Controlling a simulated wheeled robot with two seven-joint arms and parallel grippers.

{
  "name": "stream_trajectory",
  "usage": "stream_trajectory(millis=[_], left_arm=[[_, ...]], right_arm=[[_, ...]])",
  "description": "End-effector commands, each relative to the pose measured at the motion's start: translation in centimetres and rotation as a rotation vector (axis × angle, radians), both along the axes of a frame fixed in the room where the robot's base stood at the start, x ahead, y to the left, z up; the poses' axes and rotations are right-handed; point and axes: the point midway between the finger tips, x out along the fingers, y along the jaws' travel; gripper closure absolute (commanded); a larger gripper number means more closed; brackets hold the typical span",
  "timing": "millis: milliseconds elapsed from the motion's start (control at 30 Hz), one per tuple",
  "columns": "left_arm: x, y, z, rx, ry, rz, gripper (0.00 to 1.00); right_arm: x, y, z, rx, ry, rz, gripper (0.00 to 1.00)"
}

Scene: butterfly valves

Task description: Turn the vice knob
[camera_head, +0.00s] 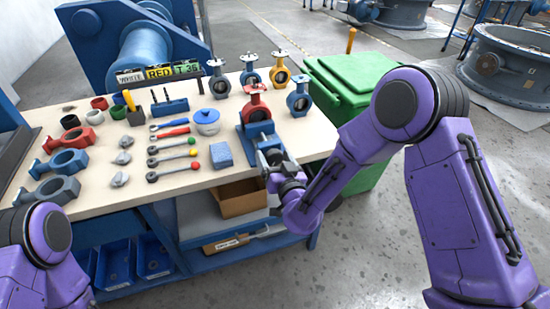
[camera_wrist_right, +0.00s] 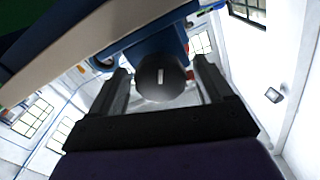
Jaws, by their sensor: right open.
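The blue vice (camera_head: 250,147) stands at the right front edge of the workbench, with a red butterfly valve (camera_head: 257,108) at its far end. The vice knob (camera_wrist_right: 162,75) is a dark round disc with a light slot, seen face-on in the right wrist view. My right gripper (camera_head: 275,165) is at the near end of the vice. In the wrist view my right gripper (camera_wrist_right: 162,66) is open, with one finger on each side of the knob and gaps visible. In the head view the knob is mostly hidden by the gripper. My left gripper is out of view.
The workbench (camera_head: 215,178) holds wrenches, a blue lidded pot (camera_head: 206,122), a blue block (camera_head: 221,155) and several valves. A green bin (camera_head: 345,85) stands right of the bench. A cardboard box (camera_head: 240,200) sits on the shelf below. Open floor lies in front.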

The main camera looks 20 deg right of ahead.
Motion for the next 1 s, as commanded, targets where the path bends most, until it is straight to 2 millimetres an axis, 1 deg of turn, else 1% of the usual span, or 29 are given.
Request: stream_trajectory(millis=[133,167,200,267,300,433,600,800,833,867,900,1000], left_arm=[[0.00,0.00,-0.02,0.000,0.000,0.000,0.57],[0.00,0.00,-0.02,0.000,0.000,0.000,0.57],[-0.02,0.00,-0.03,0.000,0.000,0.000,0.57],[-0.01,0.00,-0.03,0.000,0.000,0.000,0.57],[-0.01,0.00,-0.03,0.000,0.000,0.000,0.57],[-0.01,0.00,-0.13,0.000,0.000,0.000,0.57],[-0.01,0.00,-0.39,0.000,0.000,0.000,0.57],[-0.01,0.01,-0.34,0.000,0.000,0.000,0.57],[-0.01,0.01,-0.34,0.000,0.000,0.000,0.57],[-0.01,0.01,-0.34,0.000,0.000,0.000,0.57],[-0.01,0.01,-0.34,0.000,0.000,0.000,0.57],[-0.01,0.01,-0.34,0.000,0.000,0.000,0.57]], right_arm=[[-0.02,0.00,-0.02,0.001,0.000,0.000,0.20],[-0.02,0.00,-0.02,0.001,0.000,0.000,0.30],[-0.03,-0.01,-0.02,0.001,0.000,0.000,0.43],[-0.03,-0.01,-0.01,0.001,0.000,0.000,0.63],[-0.03,-0.01,-0.01,0.001,0.000,-0.001,0.76],[-0.04,-0.02,-0.07,0.017,0.001,-0.001,0.76],[-0.02,-0.05,-0.01,0.116,0.003,-0.003,0.76],[-0.02,-0.05,0.04,0.117,0.003,-0.003,0.76],[-0.02,-0.05,0.04,0.117,0.003,-0.003,0.42],[-0.02,-0.05,0.04,0.117,0.003,-0.003,0.33],[-0.02,-0.05,0.04,0.116,0.003,-0.003,0.20],[-0.03,-0.05,0.03,0.116,0.003,-0.001,0.20]])
